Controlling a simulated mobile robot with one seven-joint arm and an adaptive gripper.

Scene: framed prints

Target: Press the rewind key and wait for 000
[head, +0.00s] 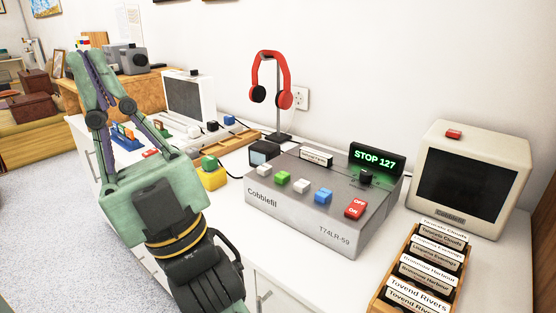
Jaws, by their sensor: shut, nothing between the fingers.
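A grey tape machine (300,215) marked "Cobbiefil T74LR-59" stands on the white counter. Its display (375,162) reads "STOP 127" in green. Its sloped top carries a white key (264,170), a green key (283,178), a second white key (301,185), a blue key (323,195) and a red OFF/ON switch (355,208). I see no rewind marking on the keys. A black knob (366,177) sits below the display. My gripper (88,62) is shut and empty, raised left of the machine, apart from it.
A yellow box with a green button (208,162) stands left of the machine. Red headphones (270,80) hang on a stand behind. A cream monitor (470,180) and a wooden rack of labelled cases (380,297) are at right. Another monitor (190,97) stands behind my gripper.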

